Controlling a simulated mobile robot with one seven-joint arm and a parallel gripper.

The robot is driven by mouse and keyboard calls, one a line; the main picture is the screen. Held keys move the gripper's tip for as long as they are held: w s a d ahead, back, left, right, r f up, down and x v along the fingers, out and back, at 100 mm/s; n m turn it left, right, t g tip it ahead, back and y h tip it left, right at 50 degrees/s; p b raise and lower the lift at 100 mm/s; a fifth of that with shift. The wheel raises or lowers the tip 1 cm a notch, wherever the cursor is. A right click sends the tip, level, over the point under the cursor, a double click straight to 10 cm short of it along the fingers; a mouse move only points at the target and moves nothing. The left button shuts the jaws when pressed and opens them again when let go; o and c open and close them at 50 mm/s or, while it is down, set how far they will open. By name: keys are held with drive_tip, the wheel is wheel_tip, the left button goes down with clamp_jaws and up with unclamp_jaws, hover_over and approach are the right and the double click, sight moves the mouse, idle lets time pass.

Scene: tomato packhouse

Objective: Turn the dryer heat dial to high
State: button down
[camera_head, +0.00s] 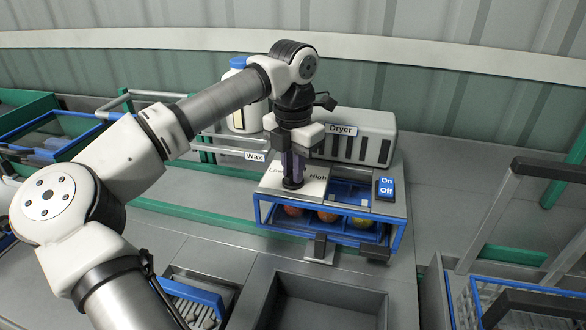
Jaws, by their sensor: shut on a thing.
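My gripper (293,178) points straight down over the dryer's heat dial (292,184) and is shut on it. The dial is dark and mostly hidden by the fingers, so its setting cannot be read. It sits on a pale plate (312,191) with "Low" to the left and "High" to the right. The dryer (377,128) is a grey-white box with dark vents and a "Dryer" label, just behind the dial.
A blue-framed cage (397,236) with several tomatoes is below the dial plate. A blue On/Off switch (385,188) stands right of it. A white bottle (236,122) with a blue cap is behind my arm. An empty grey bin (325,285) is in front.

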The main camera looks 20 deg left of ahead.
drive_tip(key=m, duration=0.6)
drive_tip(key=shift+w+r+m, duration=0.1)
drive_tip(key=shift+m, duration=0.2)
idle(0.4)
drive_tip(key=c, duration=1.4)
unclamp_jaws()
wheel_tip(320, 180, up, 14)
drive_tip(key=b, duration=0.1)
